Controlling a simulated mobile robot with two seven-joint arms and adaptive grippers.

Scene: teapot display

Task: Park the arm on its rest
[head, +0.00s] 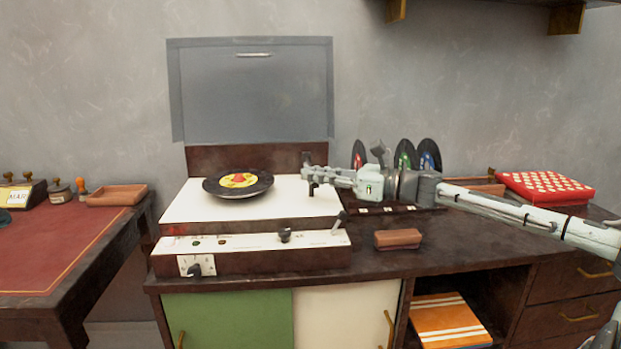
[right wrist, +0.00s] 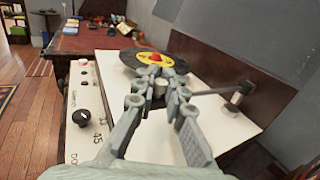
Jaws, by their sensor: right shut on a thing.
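The record player (head: 185,210) has a white top and stands on a dark wooden cabinet. A black record (head: 212,187) with a yellow and red label lies on it, and the record also shows in the right wrist view (right wrist: 180,69). The grey tonearm (right wrist: 210,91) runs from a post at the back right of the deck to my fingers. My right gripper (head: 311,181) is shut on the tonearm, right of the record and above the white deck; it also shows in the right wrist view (right wrist: 158,88). The fingers hide the tonearm's front end. I cannot make out the rest. My left gripper is not in view.
A raised grey lid (head: 250,95) stands behind the player. Knobs and a grey lever (head: 339,220) line its front. Upright records (head: 428,155), a brown block (head: 398,238) and a red checkered box (head: 545,186) are to the right. A red-topped desk (head: 60,245) is left.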

